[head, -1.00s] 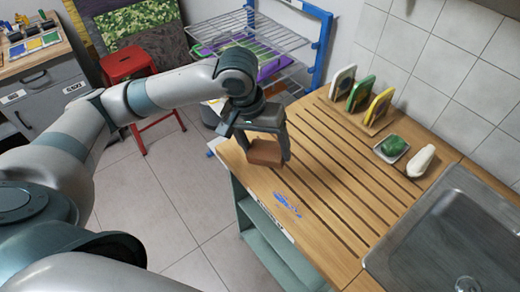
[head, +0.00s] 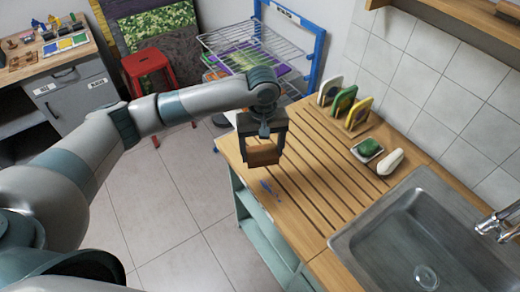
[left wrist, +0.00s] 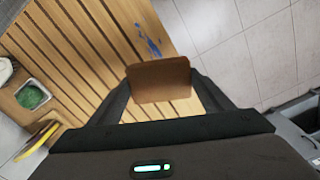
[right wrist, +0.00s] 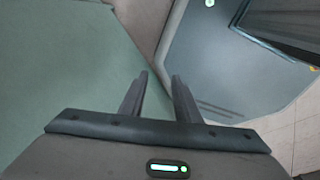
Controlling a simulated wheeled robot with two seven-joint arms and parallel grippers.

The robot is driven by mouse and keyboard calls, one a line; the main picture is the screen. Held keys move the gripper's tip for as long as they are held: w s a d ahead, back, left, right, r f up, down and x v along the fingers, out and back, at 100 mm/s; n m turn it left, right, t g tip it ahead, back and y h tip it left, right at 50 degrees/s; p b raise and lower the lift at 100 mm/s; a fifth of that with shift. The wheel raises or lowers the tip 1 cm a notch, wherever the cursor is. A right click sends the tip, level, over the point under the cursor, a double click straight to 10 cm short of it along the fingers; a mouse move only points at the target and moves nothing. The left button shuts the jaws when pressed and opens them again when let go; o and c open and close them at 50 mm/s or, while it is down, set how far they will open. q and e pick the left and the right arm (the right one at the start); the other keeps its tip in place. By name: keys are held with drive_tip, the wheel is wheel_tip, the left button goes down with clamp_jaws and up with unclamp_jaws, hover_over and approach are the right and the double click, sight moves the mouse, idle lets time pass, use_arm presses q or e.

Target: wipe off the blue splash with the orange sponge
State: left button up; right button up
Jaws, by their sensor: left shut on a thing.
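The orange sponge (head: 263,155), brownish orange and block-shaped, is between the fingers of my left gripper (head: 262,148), which is shut on it. In the left wrist view the sponge (left wrist: 159,81) spans the gap between the fingertips. It seems held above the wooden counter, though the exact height is hard to tell. The blue splash (head: 268,187) is a small streaky mark near the counter's front edge, nearer to me than the sponge. In the left wrist view the splash (left wrist: 148,42) lies beyond the sponge. My right gripper (right wrist: 158,78) shows only in its wrist view, empty, its fingers slightly apart.
The slatted wooden counter (head: 320,238) has a metal sink (head: 372,243) at right. A green item on a dish (head: 368,148), a white bottle (head: 391,162) and several upright pads (head: 343,102) stand farther back. A wire rack (head: 296,56) is behind the counter.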

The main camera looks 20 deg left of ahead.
use_arm(q)
drive_tip(key=shift+f+b, duration=0.75)
drive_tip(key=shift+b, duration=0.15)
wheel_tip(320, 180, down, 3)
drive_tip(key=b, duration=0.3)
drive_tip(key=shift+r, duration=0.2)
drive_tip(key=shift+f+b, duration=0.4)
drive_tip(key=shift+b, duration=0.35)
use_arm(e)
wheel_tip(320, 180, down, 6)
drive_tip(key=a, duration=0.1)
drive_tip(key=shift+f, duration=0.25)
